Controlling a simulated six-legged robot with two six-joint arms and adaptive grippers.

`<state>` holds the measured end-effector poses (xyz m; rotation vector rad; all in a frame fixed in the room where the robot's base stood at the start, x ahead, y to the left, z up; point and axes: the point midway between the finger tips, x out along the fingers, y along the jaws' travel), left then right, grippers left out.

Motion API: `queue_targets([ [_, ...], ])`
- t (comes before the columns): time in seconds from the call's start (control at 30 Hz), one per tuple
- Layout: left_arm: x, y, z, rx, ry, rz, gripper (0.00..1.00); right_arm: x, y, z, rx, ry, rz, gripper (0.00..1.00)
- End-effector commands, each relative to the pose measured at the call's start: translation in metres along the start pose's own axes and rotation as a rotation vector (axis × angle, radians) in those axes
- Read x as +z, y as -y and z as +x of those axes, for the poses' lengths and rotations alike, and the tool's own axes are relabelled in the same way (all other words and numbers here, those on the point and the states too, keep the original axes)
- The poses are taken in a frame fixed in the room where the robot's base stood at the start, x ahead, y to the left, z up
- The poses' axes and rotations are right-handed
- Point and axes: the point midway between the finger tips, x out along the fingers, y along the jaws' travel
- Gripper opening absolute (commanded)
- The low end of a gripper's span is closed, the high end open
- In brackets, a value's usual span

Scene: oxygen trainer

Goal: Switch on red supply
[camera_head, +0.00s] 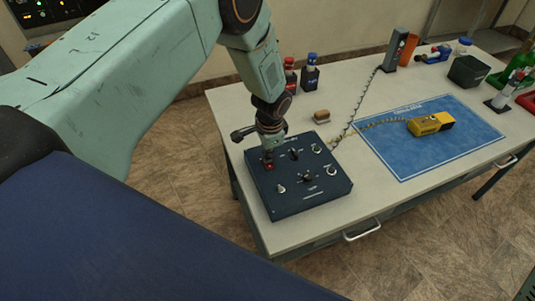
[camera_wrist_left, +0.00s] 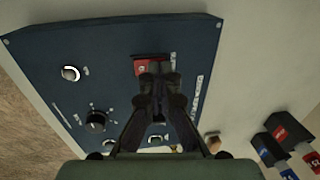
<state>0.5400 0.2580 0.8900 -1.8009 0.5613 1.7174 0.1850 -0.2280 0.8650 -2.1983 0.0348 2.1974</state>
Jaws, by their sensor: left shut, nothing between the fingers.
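A dark blue control panel box (camera_head: 312,192) with knobs and switches lies on the near left part of the table. My left gripper (camera_head: 267,152) is over the panel's far left area, pointing down, its fingers shut and empty. In the left wrist view the panel (camera_wrist_left: 110,55) fills the upper left, and the closed fingertips (camera_wrist_left: 157,74) are at a red switch (camera_wrist_left: 141,67). The red switch also shows below the gripper in the head view (camera_head: 268,165). The fingertips partly cover it, and I cannot tell whether they touch it. My right gripper is not in view.
A blue mat (camera_head: 450,145) with a yellow device (camera_head: 431,123) lies to the right, joined by a coiled cord. A small brown block (camera_head: 321,116), bottles (camera_head: 310,75) and a dark bin (camera_head: 467,71) stand toward the back.

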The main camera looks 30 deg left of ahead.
Motion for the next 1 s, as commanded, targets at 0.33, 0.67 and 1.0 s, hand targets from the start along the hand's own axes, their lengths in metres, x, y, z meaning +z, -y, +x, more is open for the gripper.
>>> queue_targets([
  [0.33, 0.001, 0.000, 0.006, 0.001, 0.002, 0.000, 0.00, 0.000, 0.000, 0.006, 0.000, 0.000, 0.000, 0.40],
  [0.67, 0.001, -0.012, 0.002, 0.003, 0.004, 0.002, 0.00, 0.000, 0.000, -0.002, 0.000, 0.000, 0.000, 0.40],
  [1.0, 0.001, -0.015, 0.001, 0.001, 0.002, 0.000, 0.00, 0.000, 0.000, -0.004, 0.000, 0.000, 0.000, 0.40],
])
